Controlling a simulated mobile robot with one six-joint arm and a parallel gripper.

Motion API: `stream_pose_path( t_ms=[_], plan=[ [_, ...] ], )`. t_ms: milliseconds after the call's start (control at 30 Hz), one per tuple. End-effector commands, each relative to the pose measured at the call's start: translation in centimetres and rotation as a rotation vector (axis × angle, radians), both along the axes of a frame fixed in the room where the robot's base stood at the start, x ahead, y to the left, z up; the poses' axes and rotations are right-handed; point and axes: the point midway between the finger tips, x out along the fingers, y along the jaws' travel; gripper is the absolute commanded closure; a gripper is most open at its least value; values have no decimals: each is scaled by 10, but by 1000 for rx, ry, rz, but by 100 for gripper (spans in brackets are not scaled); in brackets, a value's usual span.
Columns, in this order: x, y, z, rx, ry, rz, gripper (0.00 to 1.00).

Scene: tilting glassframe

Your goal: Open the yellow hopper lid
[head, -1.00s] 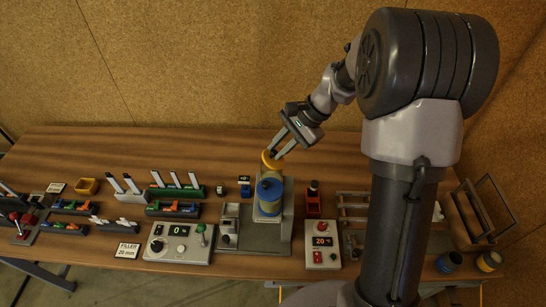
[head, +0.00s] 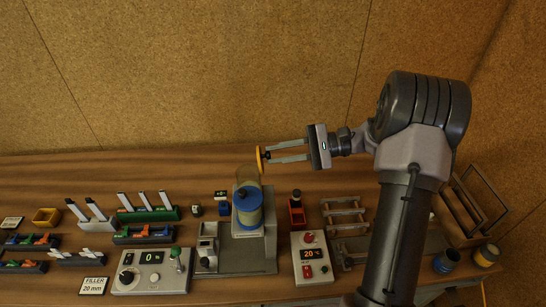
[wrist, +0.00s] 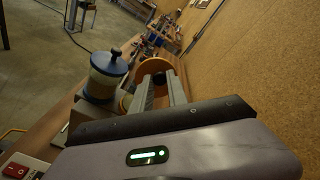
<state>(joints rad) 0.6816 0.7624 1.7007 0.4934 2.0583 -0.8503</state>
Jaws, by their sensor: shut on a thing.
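The yellow lid (head: 259,159) stands nearly upright, edge-on, at the back of the blue and cream hopper (head: 248,205). My gripper (head: 270,153) comes in from the right and is shut on the lid. In the wrist view, the orange-yellow lid (wrist: 186,69) shows as a disc just beyond my fingertips (wrist: 163,78), which hide part of it. The hopper (wrist: 105,78) stands to the left there, with a blue top and a knob.
A grey control box (head: 152,272) reading 0 stands front left of the hopper, another (head: 311,258) reading 20 front right. A red and black bottle (head: 297,210) and a metal rack (head: 343,213) stand right. The back of the table (head: 120,172) is clear.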

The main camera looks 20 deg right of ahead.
Motion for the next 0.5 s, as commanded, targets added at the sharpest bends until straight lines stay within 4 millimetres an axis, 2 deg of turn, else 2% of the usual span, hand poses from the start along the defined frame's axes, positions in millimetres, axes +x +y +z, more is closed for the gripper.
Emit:
stream_pose_path(
  t_ms=[500],
  plan=[
    [-2,-7,-5,133,-43,0,100]
  ],
)
